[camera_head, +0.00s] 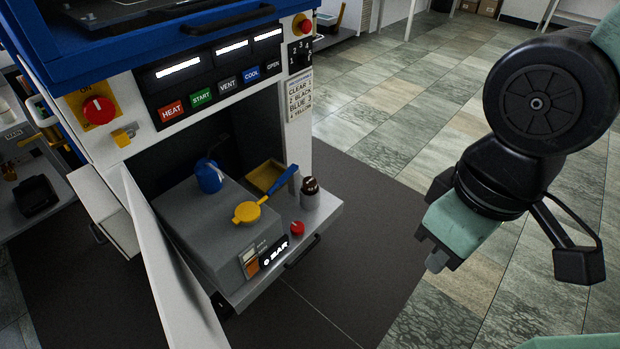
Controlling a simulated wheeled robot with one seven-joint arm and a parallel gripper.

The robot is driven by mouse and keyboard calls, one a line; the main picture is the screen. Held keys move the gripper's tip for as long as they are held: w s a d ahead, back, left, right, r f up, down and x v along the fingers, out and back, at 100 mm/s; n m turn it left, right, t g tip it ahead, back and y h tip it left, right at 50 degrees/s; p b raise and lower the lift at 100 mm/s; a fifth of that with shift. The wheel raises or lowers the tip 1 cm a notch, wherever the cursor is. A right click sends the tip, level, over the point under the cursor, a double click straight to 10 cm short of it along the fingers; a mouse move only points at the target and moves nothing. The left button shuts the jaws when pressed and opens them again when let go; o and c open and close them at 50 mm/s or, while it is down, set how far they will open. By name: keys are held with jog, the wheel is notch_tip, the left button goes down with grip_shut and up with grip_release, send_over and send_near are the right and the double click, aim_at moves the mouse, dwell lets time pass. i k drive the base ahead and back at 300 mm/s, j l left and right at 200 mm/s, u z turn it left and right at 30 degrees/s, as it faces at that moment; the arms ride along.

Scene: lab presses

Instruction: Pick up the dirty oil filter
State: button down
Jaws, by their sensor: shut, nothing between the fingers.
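A grey cylinder with a dark brown top (310,198) stands upright at the right of the pulled-out grey unit, near a red button. It may be the dirty oil filter, but I cannot tell for certain. A yellow round piece (247,212) with a blue handle lies on top of the unit. A small blue rounded part (208,176) sits behind it to the left. My gripper (437,260) is shut and empty, hanging to the right of the unit, well apart from all of these.
The grey unit (195,215) sticks out of the white press, with an open white door (170,270) at its left. A yellow tray (268,176) and a red button (297,228) are on it. A control panel (215,75) is above. The floor between the unit and my gripper is clear.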

aim_at(309, 183)
jog(key=i+l, duration=0.3)
jog(key=i, duration=0.25)
jog(key=i+l, duration=0.35)
jog(key=i, duration=0.15)
jog(key=i+l, duration=0.3)
jog(key=i, duration=0.25)
jog(key=i+l, duration=0.3)
jog(key=i, duration=0.2)
jog(key=i+l, duration=0.35)
jog(key=i, duration=0.2)
jog(key=i+l, duration=0.3)
jog(key=i, duration=0.2)
jog(key=u, duration=0.45)
jog(key=i+l+u, duration=0.1)
jog(key=u, duration=0.8)
jog(key=l+u, duration=0.15)
jog(key=u, duration=0.25)
jog(key=i+l+u, duration=0.1)
jog(key=u, duration=0.35)
